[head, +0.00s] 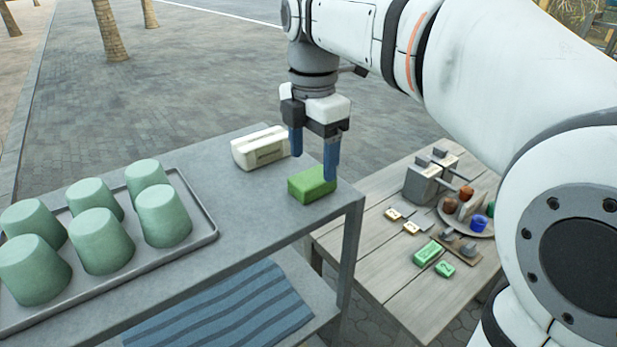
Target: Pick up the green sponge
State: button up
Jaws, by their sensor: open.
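The green sponge (312,184) is a small green block lying on the grey metal table (262,215), near its right corner. My gripper (313,168) points down with two blue fingers, and it is open. The right finger comes down in front of or just over the sponge's far right part. The left finger is higher in the picture, beyond the sponge and near the white box. I cannot tell whether either finger touches the sponge.
A cream-white box (259,148) stands just behind the sponge. A tray (206,238) with several upturned green cups is at the left. A lower wooden table (385,262) at the right holds green blocks (428,253), a toaster-like grey box (421,184) and a round plate with small items.

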aim_at(312, 176)
notch_tip(312, 176, down, 4)
jog(key=shift+f, duration=0.25)
jog(key=shift+c, duration=0.2)
jog(key=c, duration=1)
notch_tip(312, 176, up, 10)
jog(key=shift+r+p, duration=0.1)
jog(key=shift+p, duration=0.2)
jog(key=o, duration=0.4)
jog(key=shift+s, duration=0.1)
jog(key=c, duration=0.3)
